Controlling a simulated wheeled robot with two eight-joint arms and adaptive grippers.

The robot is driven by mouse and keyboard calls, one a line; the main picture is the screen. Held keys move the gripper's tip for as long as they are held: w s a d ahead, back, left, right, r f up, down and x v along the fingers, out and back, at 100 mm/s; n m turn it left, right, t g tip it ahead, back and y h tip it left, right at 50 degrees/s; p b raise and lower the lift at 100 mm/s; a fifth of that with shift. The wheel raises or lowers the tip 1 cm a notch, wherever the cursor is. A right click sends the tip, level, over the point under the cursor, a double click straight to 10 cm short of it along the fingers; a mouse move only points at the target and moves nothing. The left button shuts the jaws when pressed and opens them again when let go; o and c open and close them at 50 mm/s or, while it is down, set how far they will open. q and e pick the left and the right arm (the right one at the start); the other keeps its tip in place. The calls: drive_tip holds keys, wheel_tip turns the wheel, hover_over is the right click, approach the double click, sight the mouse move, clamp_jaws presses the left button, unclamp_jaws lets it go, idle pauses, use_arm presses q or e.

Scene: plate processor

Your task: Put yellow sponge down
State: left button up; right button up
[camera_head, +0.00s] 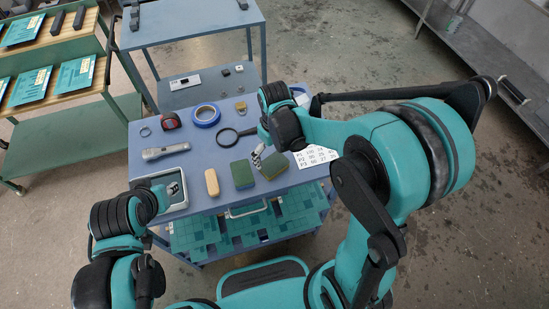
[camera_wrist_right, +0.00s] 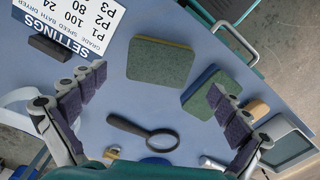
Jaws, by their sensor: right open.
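The yellow sponge (camera_wrist_right: 161,62) has a green scouring face up and a thin yellow edge. It lies flat on the blue table, and in the head view it (camera_head: 273,165) is beside the printed sheet. My right gripper (camera_wrist_right: 157,82) is open above the table, fingers spread wide with the sponge showing between and beyond the tips. Nothing is held in it. In the head view my right gripper (camera_head: 259,155) is largely hidden by its wrist. My left gripper (camera_head: 170,189) is over the grey tray; its fingers are too small to read.
A blue-edged green sponge (camera_head: 242,175) and a tan block (camera_head: 212,182) lie left of it. A magnifying glass (camera_head: 228,137), blue tape (camera_head: 206,115), flashlight (camera_head: 165,151) and grey tray (camera_head: 181,204) share the table. The settings sheet (camera_wrist_right: 80,22) is close by.

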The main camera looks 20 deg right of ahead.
sight(275, 164)
drive_tip(key=s+d+r+m+t, duration=0.2)
drive_tip(key=s+r+t, duration=0.1)
drive_tip(key=s+r, duration=0.2)
drive_tip(key=s+d+r+m+t+p, duration=0.1)
drive_tip(key=s+r+t, duration=0.3)
drive_tip(key=r, duration=0.4)
drive_tip(key=shift+s+d+r+m, duration=0.25)
drive_tip(key=shift+s+d+m, duration=0.3)
drive_tip(key=shift+d+m, duration=0.3)
wheel_tip(275, 164, down, 4)
drive_tip(key=b, duration=0.3)
drive_tip(key=shift+r, duration=0.25)
drive_tip(key=shift+c, duration=0.3)
